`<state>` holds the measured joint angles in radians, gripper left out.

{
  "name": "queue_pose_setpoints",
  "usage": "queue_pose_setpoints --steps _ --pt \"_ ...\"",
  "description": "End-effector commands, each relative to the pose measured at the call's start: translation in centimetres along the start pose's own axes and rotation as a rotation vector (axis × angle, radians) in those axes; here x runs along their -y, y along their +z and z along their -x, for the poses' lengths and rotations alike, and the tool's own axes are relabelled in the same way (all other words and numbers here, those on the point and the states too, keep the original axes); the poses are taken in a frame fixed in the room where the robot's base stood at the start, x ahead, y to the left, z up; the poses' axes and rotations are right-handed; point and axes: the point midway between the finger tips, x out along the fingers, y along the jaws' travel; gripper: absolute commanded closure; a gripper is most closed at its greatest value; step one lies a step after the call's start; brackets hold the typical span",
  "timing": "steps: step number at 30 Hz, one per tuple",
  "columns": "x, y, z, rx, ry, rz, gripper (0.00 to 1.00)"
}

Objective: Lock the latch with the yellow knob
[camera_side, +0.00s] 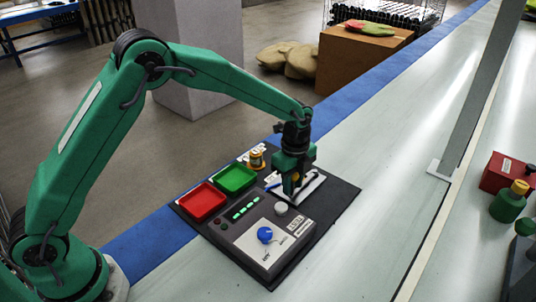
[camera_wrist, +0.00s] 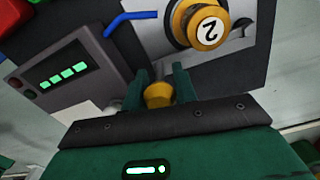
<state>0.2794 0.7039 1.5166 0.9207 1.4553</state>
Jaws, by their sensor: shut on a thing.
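The yellow knob (camera_wrist: 158,95) sits between the two green fingers of my gripper (camera_wrist: 160,78) in the wrist view. My gripper is shut on it. In the side view, my gripper (camera_side: 290,190) points down over the white plate (camera_side: 313,186) at the back of the grey control box, and a small bit of yellow shows at the fingers. The latch's own shape is mostly hidden by the gripper, so I cannot tell its angle. A blue tube (camera_wrist: 130,20) runs beside a larger yellow cylinder marked 2 (camera_wrist: 208,25), just beyond the fingers in the wrist view.
The control box (camera_side: 262,237) carries a blue dial (camera_side: 265,234), a pale knob (camera_side: 281,208) and green lights. A red tray (camera_side: 203,202) and a green tray (camera_side: 236,179) lie left of it. A small orange-and-white spool (camera_side: 256,158) stands behind.

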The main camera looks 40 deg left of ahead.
Motion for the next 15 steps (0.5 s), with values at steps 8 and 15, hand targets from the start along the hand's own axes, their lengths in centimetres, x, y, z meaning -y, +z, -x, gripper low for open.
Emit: queue_pose_setpoints --steps 8,15 --pt "-0.13 0.49 0.13 0.0 0.001 -0.05 1.0" --pt "-0.15 0.57 0.14 0.0 0.002 -0.05 1.0"
